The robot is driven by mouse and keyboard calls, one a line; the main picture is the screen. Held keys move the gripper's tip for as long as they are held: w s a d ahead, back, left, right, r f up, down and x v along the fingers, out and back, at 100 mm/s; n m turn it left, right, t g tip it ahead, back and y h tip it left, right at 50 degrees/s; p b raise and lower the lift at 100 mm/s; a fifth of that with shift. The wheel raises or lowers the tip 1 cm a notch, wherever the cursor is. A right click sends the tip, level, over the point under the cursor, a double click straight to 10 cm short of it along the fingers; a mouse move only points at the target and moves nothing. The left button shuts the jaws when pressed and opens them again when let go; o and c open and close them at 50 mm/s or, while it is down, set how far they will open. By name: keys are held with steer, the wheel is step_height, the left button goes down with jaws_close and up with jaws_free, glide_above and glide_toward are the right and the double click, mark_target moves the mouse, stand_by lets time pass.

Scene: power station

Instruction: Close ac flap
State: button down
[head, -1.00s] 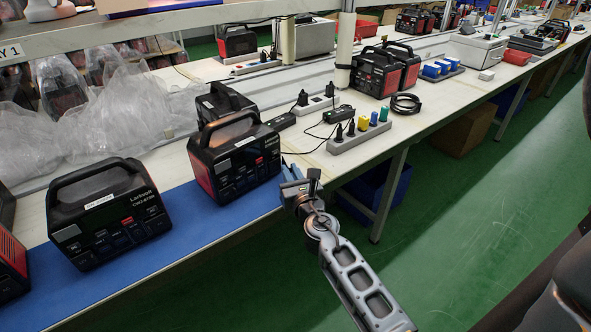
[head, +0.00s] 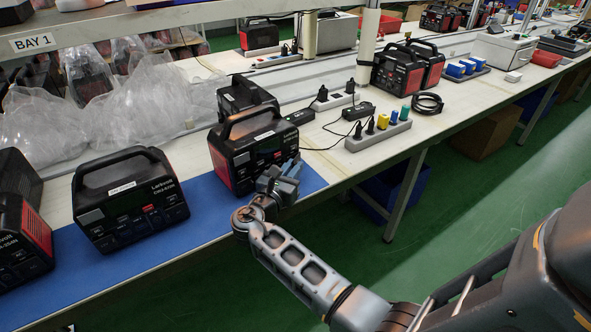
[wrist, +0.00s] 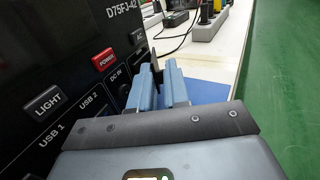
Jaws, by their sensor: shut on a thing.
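The black and red power station (head: 228,158) stands upright on the blue mat. Its front panel (wrist: 62,75) fills the left of the wrist view, with LIGHT, USB 1, USB 2, DC IN, POWER and AC labels. My gripper (head: 289,169) is at the right part of that front. In the wrist view its blue fingers (wrist: 160,85) stand close together against the panel, below the AC label and right of DC IN. They are shut on the AC flap, which is mostly hidden by the fingers; its angle cannot be told.
More power stations stand left (head: 128,205) and behind (head: 245,95). A grey power strip (head: 375,138) with coloured plugs and loose black cables lies to the right. The blue mat (head: 205,215) is bare in front, up to the table edge.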

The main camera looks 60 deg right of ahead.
steer(key=shift+d+m+g, duration=0.1)
steer(key=shift+m+g, duration=0.2)
steer(key=shift+g, duration=0.2)
steer(key=c, duration=1.5)
jaws_free()
steer(key=o, duration=0.3)
steer(key=shift+o, duration=0.2)
steer(key=shift+w, duration=0.1)
steer(key=shift+t, duration=0.3)
